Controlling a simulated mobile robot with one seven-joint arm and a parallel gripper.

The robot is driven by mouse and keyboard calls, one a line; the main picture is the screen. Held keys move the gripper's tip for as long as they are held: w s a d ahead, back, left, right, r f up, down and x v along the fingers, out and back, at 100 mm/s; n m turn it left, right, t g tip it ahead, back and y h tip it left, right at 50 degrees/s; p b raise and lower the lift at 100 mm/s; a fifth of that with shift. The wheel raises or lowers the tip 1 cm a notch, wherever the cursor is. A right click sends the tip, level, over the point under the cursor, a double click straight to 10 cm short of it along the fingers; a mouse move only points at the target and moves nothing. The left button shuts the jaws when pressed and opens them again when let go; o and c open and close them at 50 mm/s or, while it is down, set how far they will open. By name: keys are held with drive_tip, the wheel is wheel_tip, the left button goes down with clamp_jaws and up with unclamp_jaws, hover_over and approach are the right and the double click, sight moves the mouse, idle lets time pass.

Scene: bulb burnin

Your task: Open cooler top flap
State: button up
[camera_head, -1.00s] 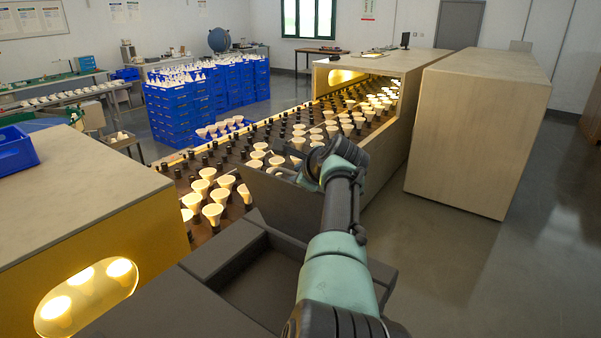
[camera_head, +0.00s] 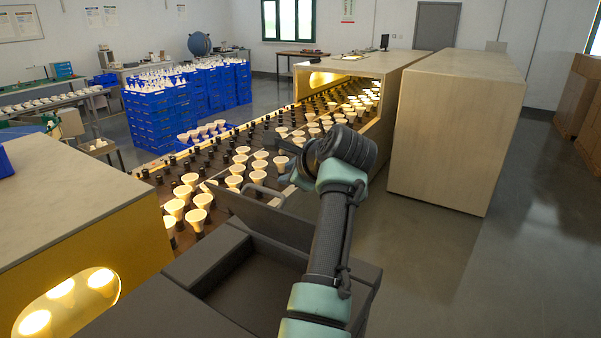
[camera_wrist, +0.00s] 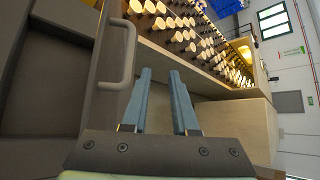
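A dark grey panel (camera_head: 262,216) with a looped bar handle (camera_head: 264,191) stands raised beside the bulb conveyor in the head view; I take it for the flap. In the wrist view the handle (camera_wrist: 118,52) is on the left, on a grey panel face (camera_wrist: 62,62). My gripper (camera_wrist: 160,72) points past the handle's right side, with its two blue-grey fingers apart and nothing between them. It does not touch the handle in the wrist view. In the head view my gripper (camera_head: 290,180) is partly hidden by the wrist, just right of the handle.
The conveyor (camera_head: 215,165) carries several rows of lit bulbs behind the panel. A wooden tunnel box (camera_head: 385,66) and another wooden box (camera_head: 455,130) stand to the right. Stacked blue crates (camera_head: 155,115) stand behind.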

drive_tip(key=b+v, duration=0.1)
drive_tip(key=v, duration=0.5)
drive_tip(key=shift+b, duration=0.4)
